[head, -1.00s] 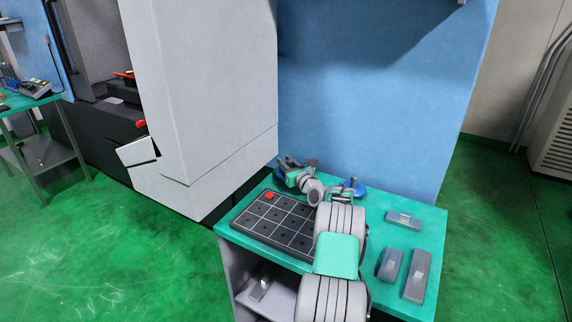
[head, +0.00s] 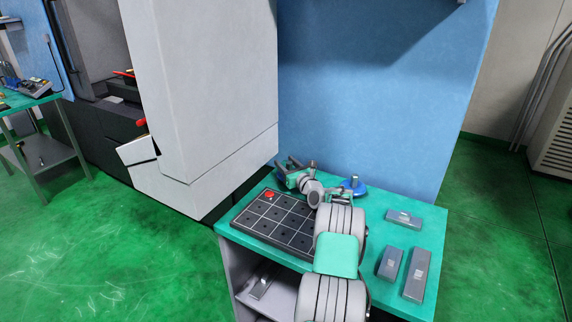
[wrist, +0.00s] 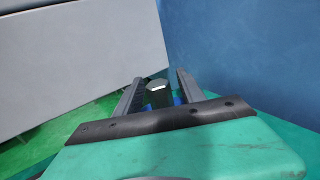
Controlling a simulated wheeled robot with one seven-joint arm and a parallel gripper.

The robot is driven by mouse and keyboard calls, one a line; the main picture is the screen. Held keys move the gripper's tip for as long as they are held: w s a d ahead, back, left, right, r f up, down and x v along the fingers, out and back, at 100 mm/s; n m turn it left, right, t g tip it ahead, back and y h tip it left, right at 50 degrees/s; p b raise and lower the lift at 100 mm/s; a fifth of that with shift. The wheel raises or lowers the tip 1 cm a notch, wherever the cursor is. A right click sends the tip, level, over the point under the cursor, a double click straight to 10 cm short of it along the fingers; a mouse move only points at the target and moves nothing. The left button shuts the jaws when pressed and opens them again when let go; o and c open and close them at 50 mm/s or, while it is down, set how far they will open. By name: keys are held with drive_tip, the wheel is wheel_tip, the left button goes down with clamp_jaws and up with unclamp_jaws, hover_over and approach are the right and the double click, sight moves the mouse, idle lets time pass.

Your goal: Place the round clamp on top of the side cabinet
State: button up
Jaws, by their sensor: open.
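The side cabinet (head: 385,262) has a green top and an open shelf below. My gripper (head: 288,163) is over its back left corner, behind the dark grid plate. The wrist view shows my gripper (wrist: 155,82) with its two fingers apart. A dark post with a pale top (wrist: 157,88) and bits of blue at its foot shows between them, seemingly a round clamp, not visibly gripped. Its lower part is hidden by my gripper. Another blue round clamp (head: 355,187) with a grey knob stands on the cabinet top, right of my wrist.
A dark grid plate (head: 262,218) with a red knob (head: 269,195) lies on the cabinet's left. Several grey blocks, one of them here (head: 416,276), lie on the right. The blue wall (head: 370,100) and white machine (head: 215,90) stand close behind and left.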

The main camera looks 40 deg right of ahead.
sight(291, 167)
drive_tip(key=b+v, duration=0.1)
drive_tip(key=v, duration=0.6)
drive_tip(key=shift+s+r, duration=0.1)
drive_tip(key=shift+s, duration=0.15)
